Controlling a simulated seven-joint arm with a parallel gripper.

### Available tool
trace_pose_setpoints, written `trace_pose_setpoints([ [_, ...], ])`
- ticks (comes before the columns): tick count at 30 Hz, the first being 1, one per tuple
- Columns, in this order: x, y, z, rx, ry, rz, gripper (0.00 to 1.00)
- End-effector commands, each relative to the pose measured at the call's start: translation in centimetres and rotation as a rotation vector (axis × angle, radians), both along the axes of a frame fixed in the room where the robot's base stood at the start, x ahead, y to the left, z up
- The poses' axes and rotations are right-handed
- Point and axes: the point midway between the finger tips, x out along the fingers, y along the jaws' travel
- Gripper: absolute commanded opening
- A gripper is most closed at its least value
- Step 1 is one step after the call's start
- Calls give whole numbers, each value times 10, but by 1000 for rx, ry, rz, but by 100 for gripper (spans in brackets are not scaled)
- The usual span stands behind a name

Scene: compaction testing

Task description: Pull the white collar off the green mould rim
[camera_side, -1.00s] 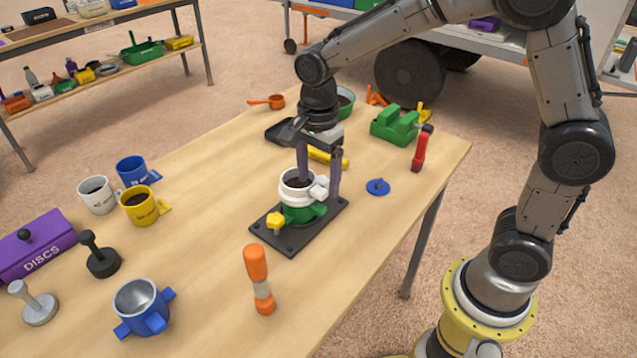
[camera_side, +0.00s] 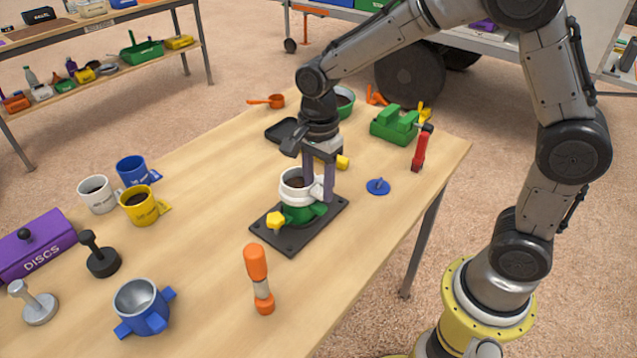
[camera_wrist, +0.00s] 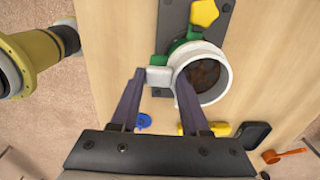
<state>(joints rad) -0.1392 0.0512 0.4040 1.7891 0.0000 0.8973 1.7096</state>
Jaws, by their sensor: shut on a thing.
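The white collar (camera_side: 291,192) sits on top of the green mould (camera_side: 303,214), with dark soil inside it. The mould stands on a dark base plate (camera_side: 285,237) with a yellow knob (camera_side: 277,221). My gripper (camera_side: 319,190) is shut on the collar's right side. In the wrist view the collar (camera_wrist: 220,66) is a white ring with a block-shaped lug (camera_wrist: 158,76). One finger of my gripper (camera_wrist: 159,75) is outside the lug and the other reaches inside the ring wall. The rim seam is partly hidden by the collar and fingers.
An orange-handled tool (camera_side: 257,278) stands in front of the plate. A blue disc (camera_side: 378,186), a red-handled tool (camera_side: 420,150) and a green block (camera_side: 395,125) are to the right. Mugs, including a yellow one (camera_side: 140,206), and a blue mould (camera_side: 142,306) are left.

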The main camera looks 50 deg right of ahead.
Motion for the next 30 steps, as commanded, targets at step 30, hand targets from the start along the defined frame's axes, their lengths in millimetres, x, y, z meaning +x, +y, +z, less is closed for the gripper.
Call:
trace_pose_setpoints([
  [30, 1, 0, 13, 0, -3, 0, 0],
])
